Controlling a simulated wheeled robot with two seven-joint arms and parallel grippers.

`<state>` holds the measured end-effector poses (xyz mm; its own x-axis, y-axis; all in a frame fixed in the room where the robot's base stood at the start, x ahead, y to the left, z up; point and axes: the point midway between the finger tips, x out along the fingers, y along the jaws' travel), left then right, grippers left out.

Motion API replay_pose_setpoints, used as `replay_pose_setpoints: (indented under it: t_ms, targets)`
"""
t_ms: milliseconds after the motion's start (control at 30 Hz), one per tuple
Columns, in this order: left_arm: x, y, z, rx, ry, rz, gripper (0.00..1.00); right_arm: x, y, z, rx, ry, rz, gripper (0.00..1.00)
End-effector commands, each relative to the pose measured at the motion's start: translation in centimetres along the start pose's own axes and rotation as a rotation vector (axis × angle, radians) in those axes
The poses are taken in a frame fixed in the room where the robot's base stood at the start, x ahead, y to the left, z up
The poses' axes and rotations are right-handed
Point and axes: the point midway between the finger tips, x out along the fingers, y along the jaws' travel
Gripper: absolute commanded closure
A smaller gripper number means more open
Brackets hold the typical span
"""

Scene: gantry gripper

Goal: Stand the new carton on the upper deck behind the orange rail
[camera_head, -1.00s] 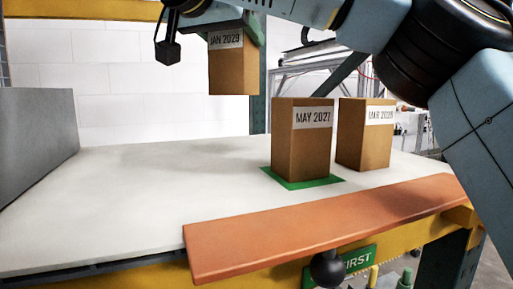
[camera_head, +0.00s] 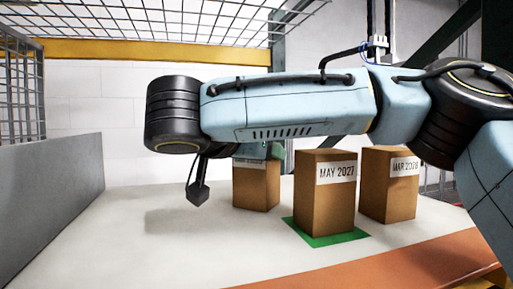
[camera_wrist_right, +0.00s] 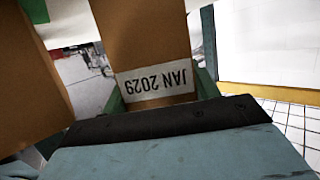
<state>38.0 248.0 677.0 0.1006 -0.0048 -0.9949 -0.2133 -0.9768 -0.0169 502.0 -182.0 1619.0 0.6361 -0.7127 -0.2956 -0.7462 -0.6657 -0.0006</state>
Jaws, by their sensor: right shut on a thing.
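The new carton, a brown box labelled JAN 2029 in the wrist view (camera_wrist_right: 155,50), is held between the green fingers of my right gripper (camera_wrist_right: 160,88). In the head view the carton (camera_head: 256,187) is upright, behind and left of the MAY 2027 carton, its label mostly hidden by my arm. It is at or just above the white upper deck (camera_head: 120,235); I cannot tell whether it touches. The orange rail (camera_head: 400,268) runs along the deck's front edge, nearer than the cartons. My left gripper is out of view.
The MAY 2027 carton (camera_head: 325,195) stands on a green mat (camera_head: 315,238). The MAR 2028 carton (camera_head: 388,185) stands to its right. A grey side wall (camera_head: 55,200) bounds the deck at left. The deck's left half is clear.

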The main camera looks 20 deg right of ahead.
Motion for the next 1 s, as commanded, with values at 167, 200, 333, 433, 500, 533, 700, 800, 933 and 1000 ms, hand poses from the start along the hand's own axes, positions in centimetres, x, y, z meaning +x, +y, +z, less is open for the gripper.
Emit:
replay_pose_setpoints:
  t_ms: [167,200,333,433,500,533,700,800,933,1000]
  targets:
    - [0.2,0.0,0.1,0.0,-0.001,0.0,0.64,0.0,0.0,0.0,0.002,0.001,0.0,0.72]
    - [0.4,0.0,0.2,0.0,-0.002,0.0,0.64,0.0,0.0,0.1,0.003,0.001,-0.001,0.72]
    - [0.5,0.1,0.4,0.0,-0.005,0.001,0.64,0.0,0.0,0.2,0.001,0.0,0.0,0.34]
    - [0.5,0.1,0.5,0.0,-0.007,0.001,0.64,0.0,0.0,0.1,0.001,0.0,0.0,0.2]
    - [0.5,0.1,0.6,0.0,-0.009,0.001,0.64,0.0,0.0,0.1,0.001,0.0,0.0,0.18]
    - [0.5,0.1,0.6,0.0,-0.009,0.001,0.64,0.0,0.0,0.1,0.001,0.0,0.0,0.18]
    - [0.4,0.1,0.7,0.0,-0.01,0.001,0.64,0.0,0.0,0.1,0.0,0.0,0.0,0.18]
    - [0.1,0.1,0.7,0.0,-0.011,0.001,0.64,0.0,0.0,-0.1,0.0,0.0,0.0,0.18]
    - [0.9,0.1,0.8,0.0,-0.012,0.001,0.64,-1.2,-0.1,0.0,0.002,0.005,-0.003,0.18]
    - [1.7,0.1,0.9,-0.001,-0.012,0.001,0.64,-2.4,0.0,0.2,0.003,0.007,-0.003,0.18]
